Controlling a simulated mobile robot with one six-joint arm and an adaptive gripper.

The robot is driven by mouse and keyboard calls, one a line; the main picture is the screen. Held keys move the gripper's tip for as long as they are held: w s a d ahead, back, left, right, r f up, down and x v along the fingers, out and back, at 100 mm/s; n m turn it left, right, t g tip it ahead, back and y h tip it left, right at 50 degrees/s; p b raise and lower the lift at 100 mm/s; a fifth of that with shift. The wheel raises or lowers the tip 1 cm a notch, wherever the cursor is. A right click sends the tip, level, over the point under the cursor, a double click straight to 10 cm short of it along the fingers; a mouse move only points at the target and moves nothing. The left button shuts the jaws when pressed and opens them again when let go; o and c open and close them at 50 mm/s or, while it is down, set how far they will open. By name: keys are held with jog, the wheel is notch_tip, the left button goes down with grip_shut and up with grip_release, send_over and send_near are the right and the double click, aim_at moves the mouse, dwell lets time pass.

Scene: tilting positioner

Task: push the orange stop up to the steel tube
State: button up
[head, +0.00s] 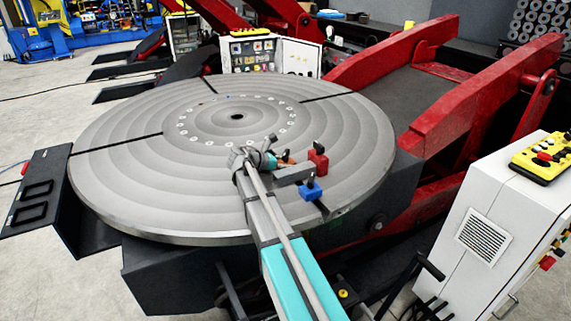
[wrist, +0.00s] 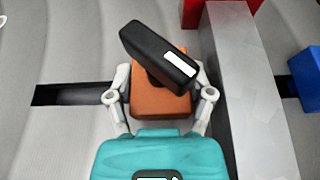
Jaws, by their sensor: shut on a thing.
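The orange stop (wrist: 150,106), a block with a black lever (wrist: 155,55) on top, sits over a dark slot in the turntable. It also shows small in the head view (head: 289,161). My gripper (wrist: 160,97) is shut on it, one finger on its left side and one on its right. The steel tube (wrist: 252,110) is a grey bar to the right of the stop; in the head view (head: 296,174) it lies flat on the table. A narrow gap shows between stop and tube, and the right finger stands at it.
A red block (head: 318,160) with a dark knob is at the tube's far end. A blue block (head: 311,190) is on the tube's other side, over the slot. The round grey turntable (head: 130,190) is otherwise largely clear. A white control cabinet (head: 490,230) stands at the right.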

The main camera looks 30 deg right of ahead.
jog(key=shift+s, duration=0.35)
jog(key=shift+w, duration=0.4)
dwell(0.3)
jog(key=o, duration=1.3)
jog(key=shift+a+r+p, duration=0.45)
jog(key=shift+r+p, duration=0.7)
jog(key=shift+p, duration=0.05)
jog(key=shift+a+r+p, duration=0.5)
jog(key=shift+r+p, duration=0.65)
jog(key=shift+r, duration=0.05)
jog(key=shift+a+r+p, duration=0.45)
jog(key=shift+r+p, duration=0.7)
jog(key=shift+p, duration=0.05)
jog(key=shift+s, duration=0.15)
